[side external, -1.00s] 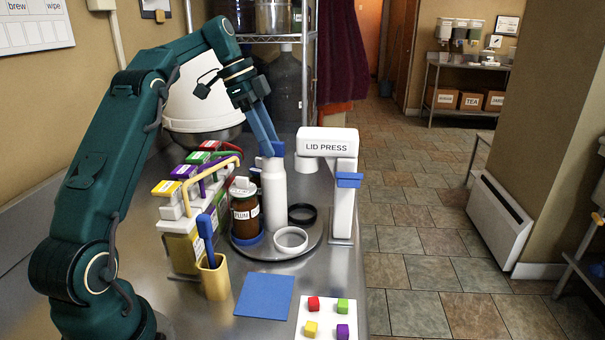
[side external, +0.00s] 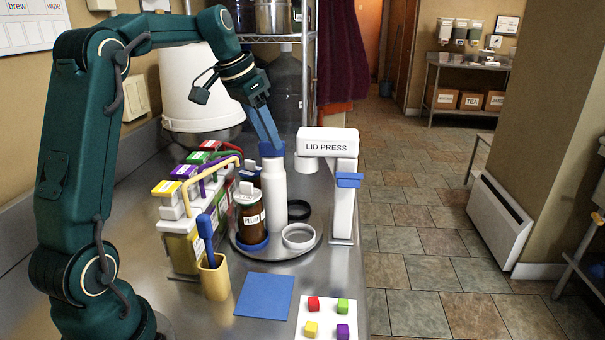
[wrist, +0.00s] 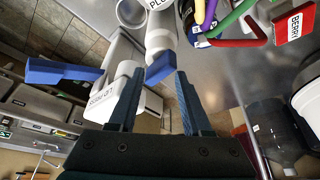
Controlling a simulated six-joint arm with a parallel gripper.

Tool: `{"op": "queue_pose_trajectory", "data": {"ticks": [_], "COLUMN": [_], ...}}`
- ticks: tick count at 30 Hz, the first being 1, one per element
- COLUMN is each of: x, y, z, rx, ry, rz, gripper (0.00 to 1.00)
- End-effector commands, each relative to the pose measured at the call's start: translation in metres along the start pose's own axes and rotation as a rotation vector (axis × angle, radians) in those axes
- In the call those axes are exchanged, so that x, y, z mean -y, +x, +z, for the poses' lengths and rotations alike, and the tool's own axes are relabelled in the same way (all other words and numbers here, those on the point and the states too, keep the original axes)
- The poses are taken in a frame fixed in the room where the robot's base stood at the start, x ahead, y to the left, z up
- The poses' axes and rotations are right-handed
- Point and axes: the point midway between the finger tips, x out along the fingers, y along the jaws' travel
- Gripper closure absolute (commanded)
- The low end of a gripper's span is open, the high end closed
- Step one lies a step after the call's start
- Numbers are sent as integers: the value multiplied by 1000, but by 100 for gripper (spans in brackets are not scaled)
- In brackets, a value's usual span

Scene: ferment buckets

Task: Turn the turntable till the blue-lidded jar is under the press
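The turntable (side external: 275,255) stands on the steel bench with a white centre post (side external: 274,195) topped by a blue knob (side external: 271,149). My gripper (side external: 274,143) is at the knob; in the wrist view the blue knob (wrist: 160,68) shows between the fingertips, with narrow gaps at the sides. A brown jar labelled PLUM (side external: 250,216) stands front left on the turntable.
A white ring (side external: 299,237) and a black ring (side external: 297,210) are on the turntable's right side. Colour-lidded containers (side external: 180,225) and a yellow cup (side external: 213,277) stand left. A blue mat (side external: 264,295) and a white board with coloured cubes (side external: 328,318) lie in front.

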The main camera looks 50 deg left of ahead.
Motion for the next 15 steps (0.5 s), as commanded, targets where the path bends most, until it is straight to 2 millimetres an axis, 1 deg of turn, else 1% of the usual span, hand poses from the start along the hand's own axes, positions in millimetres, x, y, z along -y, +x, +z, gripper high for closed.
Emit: {"op": "queue_pose_trajectory", "data": {"ticks": [1, 5, 9, 15], "x": [1, 1, -21, -56], "y": [-11, -36, -50, -66], "z": [-1, -1, -8, -4], "rx": [-6, -6, -34, -56], "ry": [-1, 1, 62, 137], "rz": [-5, -4, 0, 7], "gripper": [51, 51, 51, 51]}}
